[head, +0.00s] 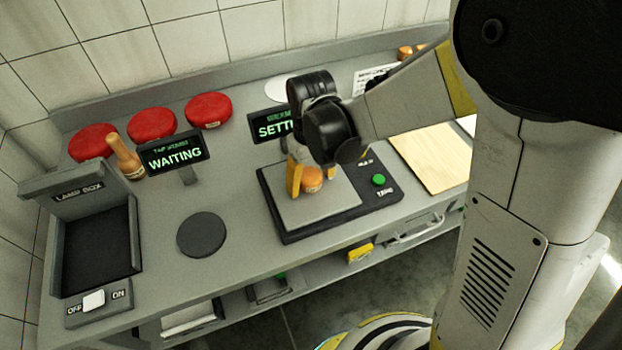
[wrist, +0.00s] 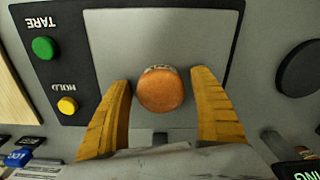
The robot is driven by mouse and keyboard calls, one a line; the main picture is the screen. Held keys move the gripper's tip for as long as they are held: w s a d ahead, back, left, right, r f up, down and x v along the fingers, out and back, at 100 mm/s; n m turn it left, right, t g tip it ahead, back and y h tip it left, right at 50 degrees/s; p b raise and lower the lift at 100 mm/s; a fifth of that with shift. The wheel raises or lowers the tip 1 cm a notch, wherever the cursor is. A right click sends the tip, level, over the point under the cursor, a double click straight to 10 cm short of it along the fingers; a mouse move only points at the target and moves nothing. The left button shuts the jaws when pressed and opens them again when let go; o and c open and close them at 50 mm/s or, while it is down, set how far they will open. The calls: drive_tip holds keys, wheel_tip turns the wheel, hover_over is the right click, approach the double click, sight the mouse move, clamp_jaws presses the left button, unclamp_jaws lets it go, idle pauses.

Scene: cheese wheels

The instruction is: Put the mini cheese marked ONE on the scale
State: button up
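A small orange-brown mini cheese (head: 312,181) stands on the grey plate of the scale (head: 284,218). In the wrist view the cheese (wrist: 160,91) shows as a round face, with a mark at its far edge too small to read. My gripper (head: 311,174) is low over the plate, its yellow fingers on either side of the cheese. In the wrist view a narrow gap shows between each finger of my gripper (wrist: 160,82) and the cheese, so it is open. The scale display (head: 273,127) is partly hidden by my arm and reads "SETTL…".
A display reading "WAITING" (head: 173,155), a dark round pad (head: 202,235) and a lamp box (head: 97,245) are left of the scale. A pale board (head: 432,160) lies right.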

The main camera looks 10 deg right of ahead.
sight(312, 176)
wheel_tip(312, 176, up, 12)
drive_tip(key=p, duration=0.4)
drive_tip(key=s+d+r+m+t, duration=0.5)
drive_tip(key=s+d+r+t, duration=0.2)
drive_tip(key=s+d, duration=0.3)
drive_tip(key=d+r, duration=0.1)
drive_tip(key=d, duration=0.2)
drive_tip(key=shift+s+d, duration=0.15)
drive_tip(key=shift+s, duration=0.05)
